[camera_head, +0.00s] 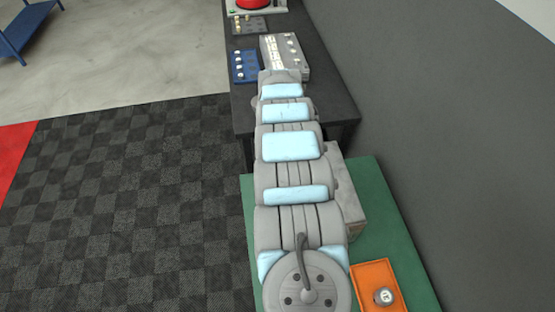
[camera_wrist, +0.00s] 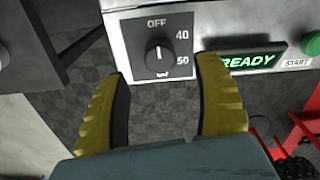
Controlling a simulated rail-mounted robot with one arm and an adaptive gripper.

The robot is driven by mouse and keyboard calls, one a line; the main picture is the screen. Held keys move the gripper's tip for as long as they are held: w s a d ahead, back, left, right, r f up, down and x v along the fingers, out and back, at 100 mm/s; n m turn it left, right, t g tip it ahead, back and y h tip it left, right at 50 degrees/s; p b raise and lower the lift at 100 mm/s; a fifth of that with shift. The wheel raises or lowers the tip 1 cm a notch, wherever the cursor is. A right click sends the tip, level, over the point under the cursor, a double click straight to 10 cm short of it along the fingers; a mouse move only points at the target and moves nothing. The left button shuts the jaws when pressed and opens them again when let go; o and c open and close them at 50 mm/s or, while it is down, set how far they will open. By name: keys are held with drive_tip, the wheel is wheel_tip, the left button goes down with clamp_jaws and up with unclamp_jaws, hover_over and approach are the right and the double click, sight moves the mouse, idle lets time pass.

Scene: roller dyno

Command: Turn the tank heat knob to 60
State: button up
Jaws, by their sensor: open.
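In the wrist view the knob (camera_wrist: 158,57) is a black round dial on a dark square plate (camera_wrist: 181,20) set in a light panel. The plate is marked OFF at the top, then 40 and 50 down the right side. A mark below the knob is too unclear to read. The knob's light pointer line looks turned up towards OFF. My gripper (camera_wrist: 162,70) is open, its yellow fingers apart on either side just below the knob, with nothing held. In the head view my arm hides the gripper and the knob cannot be picked out.
Right of the plate are a lit green READY display (camera_wrist: 252,60) and a START label (camera_wrist: 297,63) by a green button (camera_wrist: 312,43). In the head view a grey box (camera_head: 300,60) and a blue panel (camera_head: 243,66) stand on the dark bench. An orange tray (camera_head: 374,270) lies on the green table.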

drive_tip(key=shift+f, duration=1.5)
drive_tip(key=shift+a+f, duration=0.15)
drive_tip(key=shift+f, duration=1.15)
clamp_jaws()
